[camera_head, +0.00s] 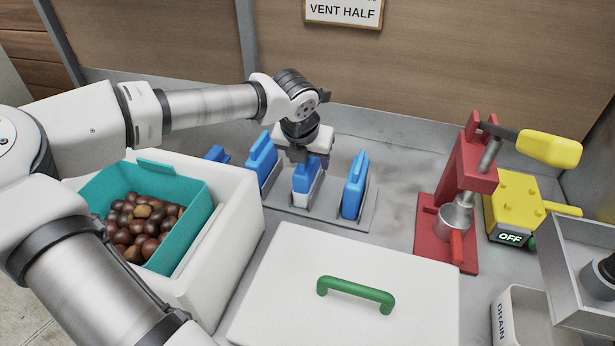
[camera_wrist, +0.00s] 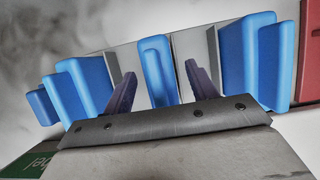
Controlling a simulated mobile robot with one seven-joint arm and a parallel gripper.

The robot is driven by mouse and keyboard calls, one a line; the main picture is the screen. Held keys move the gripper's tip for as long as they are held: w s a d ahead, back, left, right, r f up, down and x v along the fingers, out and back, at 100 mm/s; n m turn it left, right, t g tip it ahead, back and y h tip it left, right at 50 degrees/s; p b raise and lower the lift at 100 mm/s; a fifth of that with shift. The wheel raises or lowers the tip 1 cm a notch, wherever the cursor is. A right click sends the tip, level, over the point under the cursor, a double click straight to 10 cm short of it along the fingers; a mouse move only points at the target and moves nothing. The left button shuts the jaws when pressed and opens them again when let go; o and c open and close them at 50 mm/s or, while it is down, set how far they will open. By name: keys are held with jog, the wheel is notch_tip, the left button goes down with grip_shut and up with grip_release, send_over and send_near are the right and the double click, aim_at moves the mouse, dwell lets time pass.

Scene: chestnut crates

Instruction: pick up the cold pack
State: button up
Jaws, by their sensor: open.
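Several blue cold packs stand upright in a grey rack (camera_head: 330,215) behind the white lid. The middle cold pack (camera_head: 304,180) is blue with a white lower part. My gripper (camera_head: 303,157) points down over it, open. In the wrist view, the two dark fingers of my gripper (camera_wrist: 160,72) stand apart on either side of a blue pack (camera_wrist: 156,68), with a gap on each side. Other packs stand to the left (camera_head: 261,162) and right (camera_head: 355,186). The top of the middle pack is partly hidden by my gripper in the head view.
A white box (camera_head: 235,225) holds a teal basket (camera_head: 190,228) of chestnuts at left. A white lid (camera_head: 280,290) with a green handle (camera_head: 355,290) lies in front. A red press (camera_head: 468,180), a yellow unit (camera_head: 510,200) reading OFF and a DRAIN bin (camera_head: 520,315) stand at right.

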jog(key=shift+w+f, duration=0.15)
jog(key=shift+f, duration=0.25)
jog(key=shift+c, duration=0.3)
grip_shut()
jog(key=shift+r, duration=0.1)
jog(key=shift+r, duration=0.1)
